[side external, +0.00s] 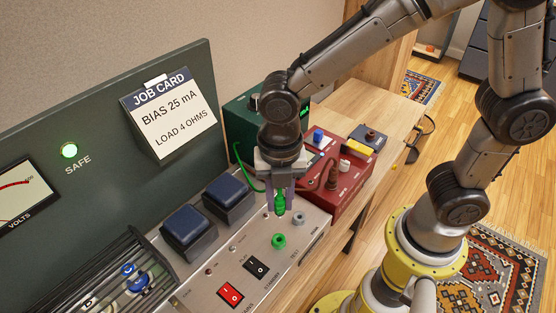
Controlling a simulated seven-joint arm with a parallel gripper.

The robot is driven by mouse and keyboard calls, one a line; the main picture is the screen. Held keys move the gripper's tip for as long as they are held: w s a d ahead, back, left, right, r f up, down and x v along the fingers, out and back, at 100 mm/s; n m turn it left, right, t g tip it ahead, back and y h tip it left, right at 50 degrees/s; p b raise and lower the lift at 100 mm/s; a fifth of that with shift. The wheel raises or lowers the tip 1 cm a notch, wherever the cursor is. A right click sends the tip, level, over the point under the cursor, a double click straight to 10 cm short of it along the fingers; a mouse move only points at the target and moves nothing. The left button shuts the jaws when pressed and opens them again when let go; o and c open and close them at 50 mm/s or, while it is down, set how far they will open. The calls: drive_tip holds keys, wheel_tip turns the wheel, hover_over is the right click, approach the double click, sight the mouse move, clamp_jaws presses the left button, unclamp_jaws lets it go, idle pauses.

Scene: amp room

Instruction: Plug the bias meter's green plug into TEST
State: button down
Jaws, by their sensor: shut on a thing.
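My gripper (280,208) points down over the amp's grey front panel (232,258). Its fingers are shut on the green plug (280,198), which looks upright. The plug's lower end appears just behind the green-ringed socket (278,241) in the picture, with a small gap. The TEST lettering (294,253) is beside that socket, small and hard to read. A green cord (239,172) hangs from the dark green box (243,120), which I take as the bias meter; my wrist hides most of it.
A grey socket (299,218) lies right of the green one. Two dark blue transformers (188,230) stand left of my gripper. A red box (350,190) with a brown plug (332,178) stands close on the right. A red switch (230,294) and black switch (257,267) are in front.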

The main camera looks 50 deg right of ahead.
sight(279, 216)
drive_tip(key=shift+s+a, duration=0.3)
drive_tip(key=shift+a, duration=0.2)
drive_tip(key=shift+f, duration=2.45)
drive_tip(key=shift+f, duration=1.7)
drive_tip(key=c, duration=0.6)
unclamp_jaws()
wheel_tip(279, 216, up, 14)
drive_tip(key=shift+f, duration=0.1)
